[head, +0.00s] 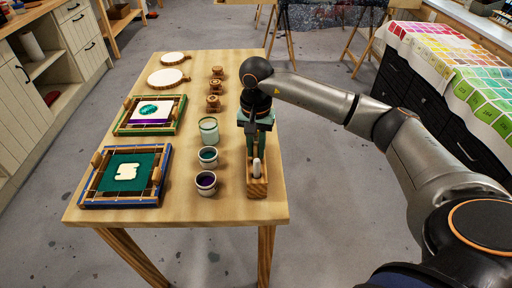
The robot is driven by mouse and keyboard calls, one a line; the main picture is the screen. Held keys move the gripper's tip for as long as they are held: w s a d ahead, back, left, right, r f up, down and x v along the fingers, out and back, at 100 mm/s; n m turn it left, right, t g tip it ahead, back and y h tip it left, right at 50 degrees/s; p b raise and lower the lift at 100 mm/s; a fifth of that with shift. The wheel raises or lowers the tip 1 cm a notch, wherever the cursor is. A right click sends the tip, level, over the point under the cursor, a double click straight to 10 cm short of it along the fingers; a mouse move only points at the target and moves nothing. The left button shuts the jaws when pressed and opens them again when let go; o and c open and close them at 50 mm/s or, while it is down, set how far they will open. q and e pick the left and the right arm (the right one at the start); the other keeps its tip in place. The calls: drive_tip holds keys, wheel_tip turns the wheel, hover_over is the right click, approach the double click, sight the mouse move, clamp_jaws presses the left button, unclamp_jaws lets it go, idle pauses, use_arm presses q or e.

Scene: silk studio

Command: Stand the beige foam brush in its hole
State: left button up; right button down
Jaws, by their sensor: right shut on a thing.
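The wooden brush holder (257,189) is a narrow block at the right edge of the table. A pale, rounded foam head (256,168), which looks like that of the beige foam brush, stands out upright at the holder's near part. My right gripper (257,148) points down over the holder, shut on a brush. Gripper and wrist hide most of what it holds and the holder's far part. Whether the brush's lower end is in a hole cannot be told. My left gripper is out of view.
Three cups stand left of the holder: a pale one (209,131), a teal one (208,157) and a purple one (206,183). Two framed screens (124,204) (173,131) lie at the left. Wooden stamps (214,103) and round hoops (170,79) are farther back. The table's near right corner is bare.

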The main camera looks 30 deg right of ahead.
drive_tip(key=shift+f+b, duration=0.3)
drive_tip(key=shift+f, duration=0.05)
drive_tip(key=c, duration=0.7)
unclamp_jaws()
wheel_tip(320, 180, up, 13)
drive_tip(key=shift+f, duration=0.15)
idle(0.6)
